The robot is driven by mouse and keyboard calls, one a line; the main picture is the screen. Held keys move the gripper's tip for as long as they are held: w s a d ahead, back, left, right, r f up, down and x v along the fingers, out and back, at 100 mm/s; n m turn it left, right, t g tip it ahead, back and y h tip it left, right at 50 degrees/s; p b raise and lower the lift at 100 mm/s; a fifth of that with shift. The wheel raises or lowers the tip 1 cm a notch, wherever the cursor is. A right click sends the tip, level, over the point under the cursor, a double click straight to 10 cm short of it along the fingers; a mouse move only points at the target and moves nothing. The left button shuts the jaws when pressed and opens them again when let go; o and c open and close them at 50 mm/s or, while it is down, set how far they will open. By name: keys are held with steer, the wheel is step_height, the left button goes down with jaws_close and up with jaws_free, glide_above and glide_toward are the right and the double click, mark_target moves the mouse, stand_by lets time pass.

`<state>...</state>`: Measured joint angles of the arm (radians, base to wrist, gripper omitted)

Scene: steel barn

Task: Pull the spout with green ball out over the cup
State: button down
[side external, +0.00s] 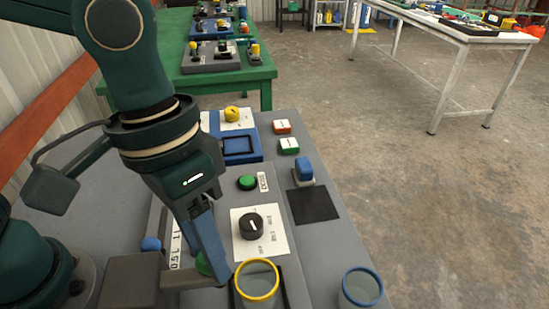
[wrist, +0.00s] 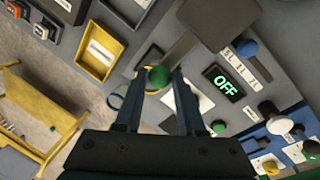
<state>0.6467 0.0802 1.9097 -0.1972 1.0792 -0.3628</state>
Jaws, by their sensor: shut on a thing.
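My gripper (side external: 208,262) points down at the spout and is shut on the green ball (wrist: 158,77), which sits between its fingertips in the wrist view. In the side view the ball (side external: 203,265) is partly hidden by a finger. The spout (side external: 182,278) is a grey bar running right from a grey block (side external: 132,283). Its right end is close to the left edge of the clear cup with a yellow rim (side external: 257,283); I cannot tell whether it is over the opening. The cup stands in a dark square frame.
A second cup with a blue rim (side external: 361,289) stands to the right. A black knob (side external: 250,226), a green button (side external: 248,183) and a blue ball (side external: 151,244) are nearby on the grey panel. The wrist view shows a display reading OFF (wrist: 225,82) and a yellow tray (wrist: 84,64).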

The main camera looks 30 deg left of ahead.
steer(key=shift+w+d+r, duration=0.1)
steer(key=shift+w+d, duration=1.25)
steer(key=c, duration=0.8)
jaws_free()
steer(key=r, duration=0.2)
steer(key=a+r, duration=0.1)
steer(key=r, duration=0.2)
